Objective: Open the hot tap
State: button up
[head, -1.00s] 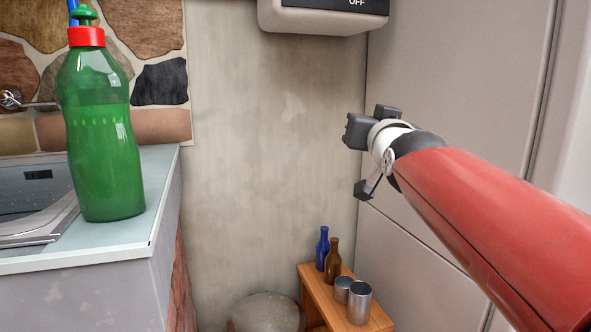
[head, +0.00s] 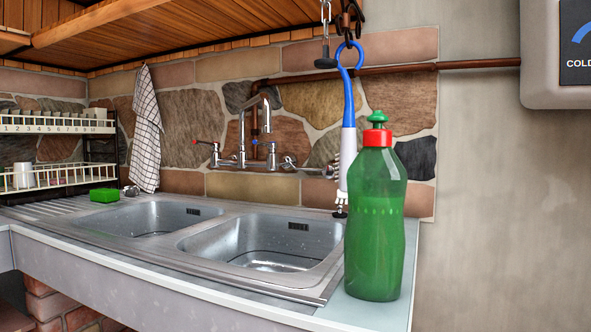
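The tap (head: 243,135) stands on the stone wall behind the double sink, a chrome mixer with a tall bent spout. Its hot handle (head: 207,143), a lever with a red tip, sticks out at the left. Its other handle (head: 272,153), with a blue mark, is at the right of the spout. From here I cannot tell whether water runs. My gripper is out of view now.
A green bottle with a red cap (head: 375,225) stands on the counter's right end. A blue and white brush (head: 348,130) hangs beside it. The double sink (head: 163,278) fills the counter. A green sponge (head: 104,195), checked towel (head: 147,130) and dish rack (head: 58,122) are left.

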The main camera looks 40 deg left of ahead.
aim_at(215, 146)
jog(key=u, duration=2.15)
jog(key=i+j+u, duration=0.1)
jog(key=i+j, duration=0.15)
jog(key=j, duration=0.2)
jog(key=i+j+u, duration=0.1)
jog(key=j, duration=0.3)
jog(key=i+j+u, duration=0.1)
jog(key=i+j, duration=0.3)
